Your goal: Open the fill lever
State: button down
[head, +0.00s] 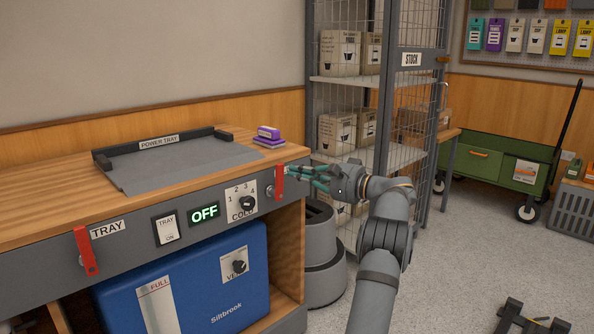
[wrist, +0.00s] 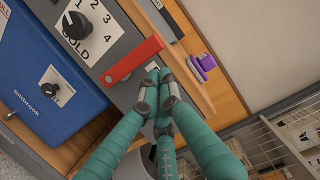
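Two red levers are on the front of the grey counter panel in the head view. The left one (head: 86,251) hangs beside a TRAY label. The right one (head: 279,183) stands upright near the COLD knob (head: 246,203); any label beside it is hidden, so I cannot read which is marked fill. My gripper (head: 292,173), with teal fingers, is just right of the right lever. In the wrist view the fingertips (wrist: 158,74) are drawn together beside the red lever (wrist: 134,59), with no clear gap between them. The lever is not between them; I cannot tell whether they touch it.
A blue Siltbrook box (head: 192,285) stands under the counter. A grey round bin (head: 322,262) stands below my gripper. A wire stock cage (head: 345,80) is behind.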

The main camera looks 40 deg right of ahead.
jog(key=s+d+p, duration=0.2)
jog(key=s+d, duration=0.4)
jog(key=s, duration=0.3)
jog(key=shift+s+f+p, duration=0.15)
jog(key=shift+p, duration=0.2)
jog(key=b+x, duration=0.2)
jog(key=x, duration=0.8)
jog(key=shift+a+f+m+t+h+p, duration=0.15)
jog(key=shift+f+m+t+p, duration=0.45)
jog(key=shift+m, duration=1.25)
jog(key=shift+d+f+m+t+h+p, duration=0.1)
jog(key=shift+f+m+t+p, duration=0.25)
jog(key=shift+f+m+p, duration=1.05)
jog(key=shift+a+f+m+t+h, duration=0.15)
jog(key=shift+f+m+t, duration=0.3)
jog(key=shift+m, duration=1.9)
jog(key=shift+d+r, duration=0.1)
